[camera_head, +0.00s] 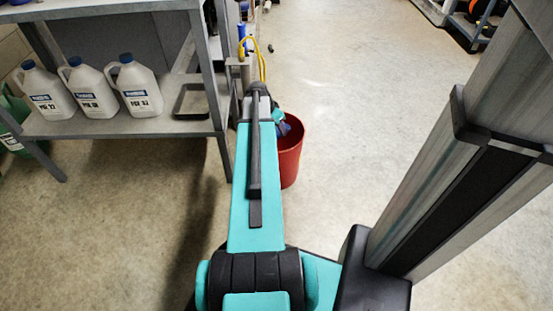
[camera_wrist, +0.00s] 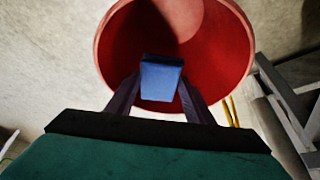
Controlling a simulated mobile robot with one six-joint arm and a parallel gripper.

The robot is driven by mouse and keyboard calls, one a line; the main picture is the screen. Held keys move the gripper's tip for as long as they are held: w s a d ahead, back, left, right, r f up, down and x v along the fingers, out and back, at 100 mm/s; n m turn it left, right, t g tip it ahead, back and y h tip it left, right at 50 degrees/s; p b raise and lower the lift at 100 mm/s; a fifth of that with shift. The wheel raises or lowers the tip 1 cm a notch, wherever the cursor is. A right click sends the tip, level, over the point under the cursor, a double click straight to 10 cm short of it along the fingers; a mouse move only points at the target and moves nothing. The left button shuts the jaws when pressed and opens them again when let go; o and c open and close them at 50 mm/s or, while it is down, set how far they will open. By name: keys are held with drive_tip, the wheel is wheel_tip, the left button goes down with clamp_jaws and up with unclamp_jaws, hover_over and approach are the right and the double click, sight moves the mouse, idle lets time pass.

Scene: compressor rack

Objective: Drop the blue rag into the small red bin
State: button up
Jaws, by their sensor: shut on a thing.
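The small red bin (camera_head: 290,152) stands on the floor just beyond the end of my arm, partly hidden by it. In the wrist view the bin's open mouth (camera_wrist: 215,50) fills the upper middle. The blue rag (camera_wrist: 161,78) is between my gripper's two dark fingers, which are shut on it. The rag shows over the near part of the bin's opening. My gripper (camera_head: 285,128) is at the bin in the head view, small and mostly hidden by the arm. The rag's height relative to the rim cannot be told.
A grey metal shelf unit (camera_head: 130,127) stands left of the bin, holding white jugs (camera_head: 97,90) and a dark tray (camera_head: 191,101). A yellow hose or cable (camera_head: 262,62) shows behind the bin. The floor right of the bin is clear.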

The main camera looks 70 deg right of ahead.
idle(0.3)
drive_tip(key=o, duration=1.1)
drive_tip(key=p+v, duration=0.4)
drive_tip(key=v, duration=0.9)
drive_tip(key=shift+a+r+p, duration=0.2)
drive_tip(key=shift+r+p, duration=0.1)
drive_tip(key=shift+p, duration=0.05)
drive_tip(key=shift+w, duration=0.1)
